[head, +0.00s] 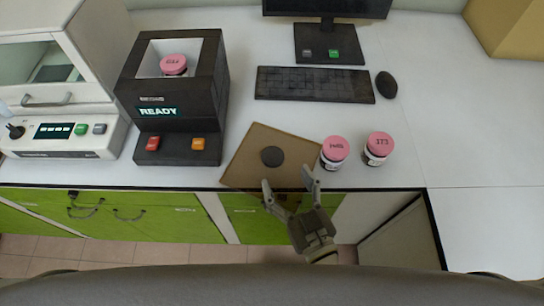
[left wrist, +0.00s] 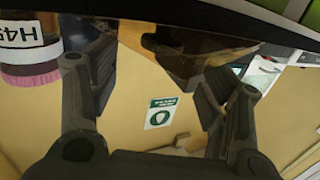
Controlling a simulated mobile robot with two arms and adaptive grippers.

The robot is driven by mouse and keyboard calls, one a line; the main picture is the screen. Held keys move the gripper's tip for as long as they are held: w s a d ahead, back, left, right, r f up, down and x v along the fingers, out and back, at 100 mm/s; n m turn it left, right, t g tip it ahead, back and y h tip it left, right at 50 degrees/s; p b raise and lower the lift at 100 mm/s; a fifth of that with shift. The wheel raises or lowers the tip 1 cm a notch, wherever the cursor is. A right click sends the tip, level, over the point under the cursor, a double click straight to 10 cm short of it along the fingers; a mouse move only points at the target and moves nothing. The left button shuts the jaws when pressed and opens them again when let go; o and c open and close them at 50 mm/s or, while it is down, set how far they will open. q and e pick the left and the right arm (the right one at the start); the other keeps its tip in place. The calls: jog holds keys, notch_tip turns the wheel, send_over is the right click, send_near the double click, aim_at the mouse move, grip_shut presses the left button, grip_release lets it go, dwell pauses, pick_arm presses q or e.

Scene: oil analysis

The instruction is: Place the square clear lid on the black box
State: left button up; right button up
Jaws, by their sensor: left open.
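The square clear lid (head: 247,170) looks brownish and see-through in the head view. It lies turned at the front edge of the white table, with a dark round knob (head: 272,156) at its middle. The black box (head: 128,100) stands to its left; its top is open and a pink-capped jar (head: 174,64) is inside. My left gripper (head: 287,178) is open and empty at the lid's near edge, its fingers spread toward the knob. In the left wrist view, a dark shape (left wrist: 190,50) shows between the open fingers; I cannot tell whether it is the knob. My right gripper is not in view.
Two pink-capped jars (head: 335,152) (head: 378,148) stand close to the right of the lid. A keyboard (head: 313,84), mouse (head: 386,85) and monitor (head: 326,8) are behind. A white machine (head: 70,95) stands at far left. The table's right part is clear.

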aim_at(277, 165)
pick_arm(q)
jog(key=shift+x, duration=0.8)
jog(key=p+x, duration=0.1)
jog(key=x, duration=0.3)
jog(key=shift+w+a+r, duration=0.1)
jog(key=shift+w+a, duration=0.1)
jog(key=shift+w, duration=0.1)
jog(key=shift+w+a+p, duration=0.1)
jog(key=shift+w+p, duration=0.2)
jog(key=shift+s, duration=0.1)
